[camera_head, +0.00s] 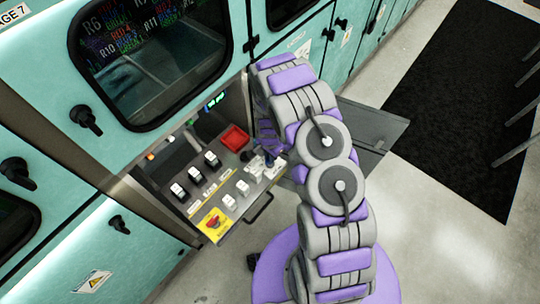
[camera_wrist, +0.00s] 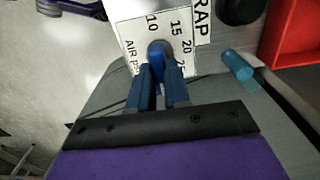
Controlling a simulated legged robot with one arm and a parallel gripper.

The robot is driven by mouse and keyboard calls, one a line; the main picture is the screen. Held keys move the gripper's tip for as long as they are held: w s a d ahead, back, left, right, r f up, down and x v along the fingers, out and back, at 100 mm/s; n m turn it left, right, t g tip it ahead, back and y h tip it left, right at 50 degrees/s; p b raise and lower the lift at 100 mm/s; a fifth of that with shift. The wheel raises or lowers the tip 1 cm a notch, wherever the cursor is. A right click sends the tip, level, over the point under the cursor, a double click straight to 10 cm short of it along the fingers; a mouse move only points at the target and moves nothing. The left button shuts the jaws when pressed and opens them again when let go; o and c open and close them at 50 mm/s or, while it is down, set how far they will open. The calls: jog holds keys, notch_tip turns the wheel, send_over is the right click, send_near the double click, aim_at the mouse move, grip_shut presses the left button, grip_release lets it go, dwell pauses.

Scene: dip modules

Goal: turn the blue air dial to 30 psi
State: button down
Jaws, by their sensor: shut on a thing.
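The blue air dial (camera_wrist: 157,50) shows in the wrist view, on a white plate (camera_wrist: 120,14) marked "AIR psi" with 10, 15, 20 and 25 around it. Any number past 25 is hidden behind my fingers. My gripper (camera_wrist: 158,78) has its two blue fingers on either side of the dial's knob and is shut on it. The dial's pointer is covered, so its reading cannot be told. In the head view my purple and grey arm reaches down to the right part of the control panel (camera_head: 222,191), and the dial cannot be made out there.
A teal cylinder (camera_wrist: 238,68) and a black knob (camera_wrist: 238,8) are close to my fingers. Several switches and a yellow-backed red knob (camera_head: 213,222) fill the panel's left part.

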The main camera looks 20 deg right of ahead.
jog(key=c, duration=1.1)
grip_release()
jog(key=shift+r, duration=0.1)
notch_tip(320, 180, up, 17)
jog(key=shift+r+p, duration=0.1)
jog(key=shift+p, duration=0.6)
